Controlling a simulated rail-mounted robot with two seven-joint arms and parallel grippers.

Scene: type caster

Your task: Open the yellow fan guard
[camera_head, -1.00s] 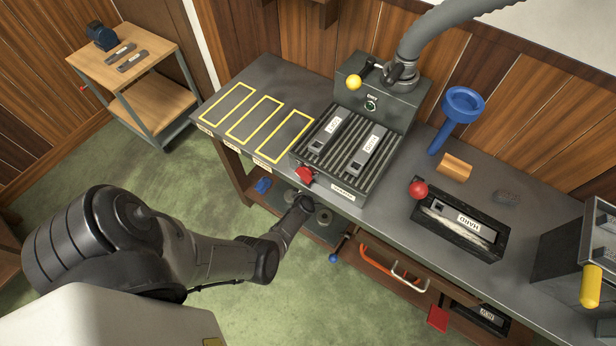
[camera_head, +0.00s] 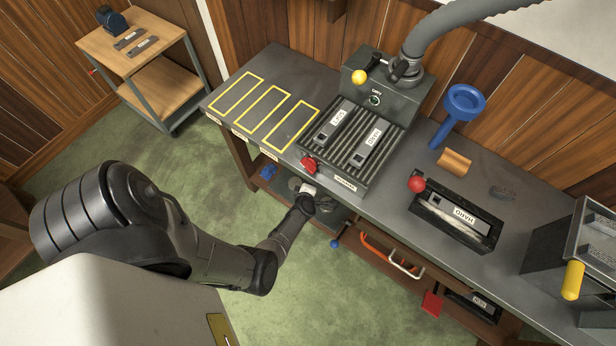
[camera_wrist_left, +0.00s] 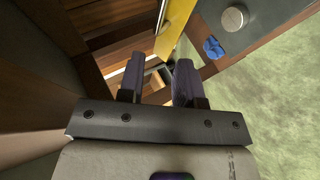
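A flat yellow panel (camera_wrist_left: 176,25) shows at the top of the left wrist view, beyond my fingers. It may be the yellow fan guard, but I cannot tell for certain, and I cannot make it out under the bench in the head view. My left gripper (camera_wrist_left: 158,78) has its two dark fingers apart, with nothing clearly held between them. The panel's lower end is just past the right fingertip; I cannot tell whether they touch. In the head view my left arm reaches to the bench's front edge, its end by the lower shelf. My right gripper is not in view.
The bench (camera_head: 405,195) carries a grooved machine (camera_head: 340,165) with a red knob (camera_head: 309,164) at its front. A blue object (camera_head: 268,172) lies on the lower shelf, left of my arm's end. An orange handle (camera_head: 372,243) is to its right. Green floor is free in front.

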